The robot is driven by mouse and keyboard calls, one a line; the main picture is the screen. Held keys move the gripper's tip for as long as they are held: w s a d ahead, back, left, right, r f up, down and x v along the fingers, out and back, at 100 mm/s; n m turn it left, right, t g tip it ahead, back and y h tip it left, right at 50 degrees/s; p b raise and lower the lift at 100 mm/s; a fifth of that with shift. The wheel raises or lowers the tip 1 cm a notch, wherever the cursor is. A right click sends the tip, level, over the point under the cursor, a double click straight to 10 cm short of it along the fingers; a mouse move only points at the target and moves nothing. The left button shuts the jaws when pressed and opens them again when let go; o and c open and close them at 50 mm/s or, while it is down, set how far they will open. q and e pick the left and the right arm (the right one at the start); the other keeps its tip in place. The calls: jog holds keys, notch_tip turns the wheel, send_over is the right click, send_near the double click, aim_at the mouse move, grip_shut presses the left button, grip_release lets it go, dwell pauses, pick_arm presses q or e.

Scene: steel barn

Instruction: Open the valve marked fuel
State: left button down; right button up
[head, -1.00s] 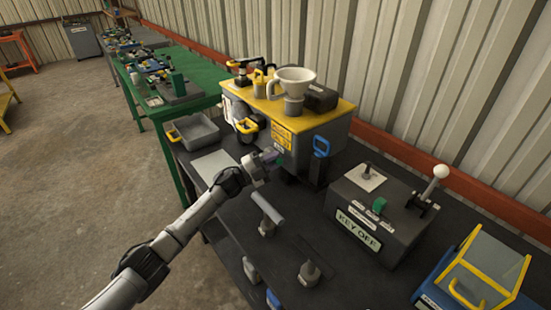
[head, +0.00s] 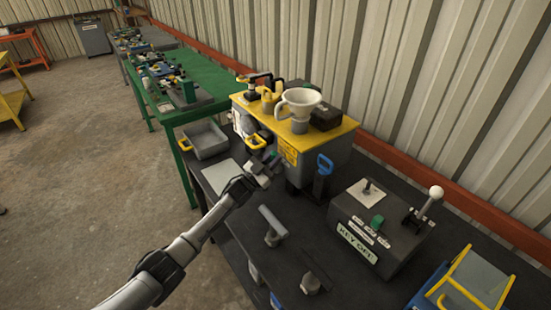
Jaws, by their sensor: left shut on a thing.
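A machine with a yellow top (head: 329,128) and grey body stands on the dark bench in the head view. My left gripper (head: 268,163) is at the machine's lower front left corner, below the yellow label (head: 288,152). It is shut on a small dark part there, which looks like a valve handle; the jaws hide most of it. The word fuel is too small to read on any label. A yellow handle (head: 257,141) on the machine's front is just above and left of the gripper. My right gripper is not in view.
A blue handle (head: 325,164) stands close to the right of the gripper. A grey tray (head: 208,152) and a pale sheet (head: 222,178) lie left. A box marked KEY OFF (head: 357,240) and a yellow-framed case (head: 478,282) stand right. A white funnel (head: 301,97) tops the machine.

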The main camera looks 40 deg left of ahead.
pick_arm(q)
jog(key=shift+w+a+r+n+y+p, duration=0.1)
jog(key=shift+a+n+y+p, duration=0.25)
jog(key=shift+n, duration=0.3)
jog(key=shift+a+r+n+y+p, duration=0.1)
jog(key=shift+n+y, duration=0.35)
jog(key=shift+n, duration=0.2)
jog(key=shift+f, duration=0.1)
jog(key=c, duration=1.1)
grip_release()
